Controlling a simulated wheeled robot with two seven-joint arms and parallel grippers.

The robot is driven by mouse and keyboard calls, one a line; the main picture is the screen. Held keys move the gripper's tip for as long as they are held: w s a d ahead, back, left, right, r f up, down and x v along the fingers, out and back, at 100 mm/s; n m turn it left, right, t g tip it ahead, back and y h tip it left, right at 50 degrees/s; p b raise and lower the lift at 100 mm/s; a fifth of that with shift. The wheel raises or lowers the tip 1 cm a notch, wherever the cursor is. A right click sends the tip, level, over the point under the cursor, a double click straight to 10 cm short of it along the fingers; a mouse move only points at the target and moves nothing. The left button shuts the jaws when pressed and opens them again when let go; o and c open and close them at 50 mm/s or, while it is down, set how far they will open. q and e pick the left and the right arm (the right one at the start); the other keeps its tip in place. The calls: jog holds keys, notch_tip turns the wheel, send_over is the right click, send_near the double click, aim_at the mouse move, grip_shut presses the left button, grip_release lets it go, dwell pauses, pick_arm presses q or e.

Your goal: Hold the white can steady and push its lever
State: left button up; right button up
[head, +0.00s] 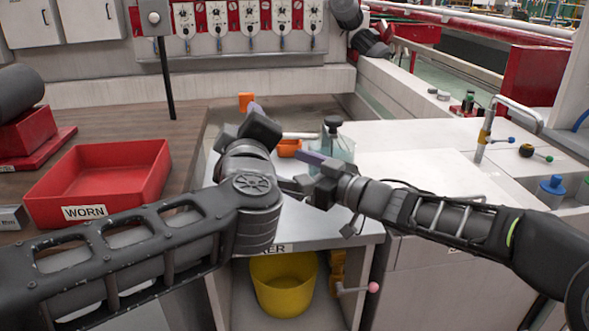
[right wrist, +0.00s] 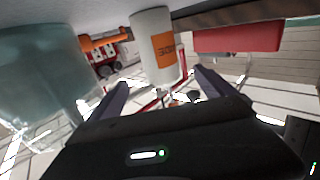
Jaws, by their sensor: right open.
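The white can (right wrist: 153,45) with an orange label shows in the right wrist view, upside down in the picture, ahead of my right gripper and between the lines of its fingers. I cannot make out its lever. In the head view I cannot make out the can; my left arm and gripper cover part of that bench area. My right gripper (right wrist: 163,92) is open and empty, apart from the can; in the head view it (head: 312,160) is over the bench, right of my left gripper. My left gripper (head: 256,112) points away from me, and its finger opening is unclear.
A clear bluish jar (head: 338,145) with a black top stands just beyond my right gripper. A small orange dish (head: 289,148) is beside it. A red WORN tray (head: 100,180) is at left. A yellow bucket (head: 284,285) is below the bench. The white counter at right has free room.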

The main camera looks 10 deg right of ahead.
jog(key=x, duration=1)
jog(key=shift+w+a, duration=0.25)
jog(key=shift+a, duration=0.05)
jog(key=shift+c, duration=0.4)
jog(key=shift+f, duration=0.1)
jog(key=c, duration=1.8)
jog(key=o, duration=1.2)
jog(key=c, duration=0.7)
pick_arm(q)
grip_shut()
